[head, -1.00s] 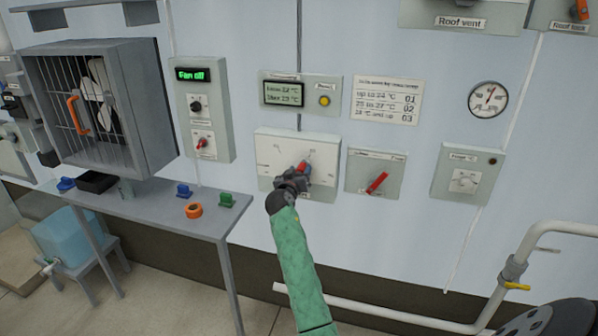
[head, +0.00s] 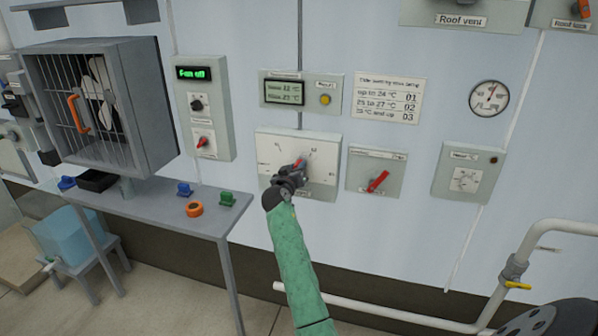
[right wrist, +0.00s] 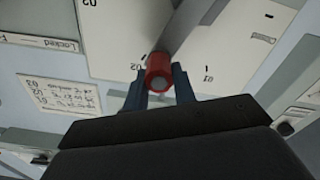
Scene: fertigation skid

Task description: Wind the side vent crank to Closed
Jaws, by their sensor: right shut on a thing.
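The crank sits on a pale dial panel (head: 268,148) low on the wall. In the right wrist view its grey arm (right wrist: 193,32) ends in a red knob (right wrist: 158,72), over a white plate with marks that read 01, 02 and 03 and a small label (right wrist: 263,38) too small to read. My right gripper (head: 295,170) is in front of the panel, shut on the red knob with one finger on each side. In the head view it hides most of the crank and the panel's lower label. My left gripper is not in view.
A locking panel with a red lever (head: 378,181) is close on the right, and a fan control box (head: 203,120) is on the left. A white pipe (head: 400,315) runs below.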

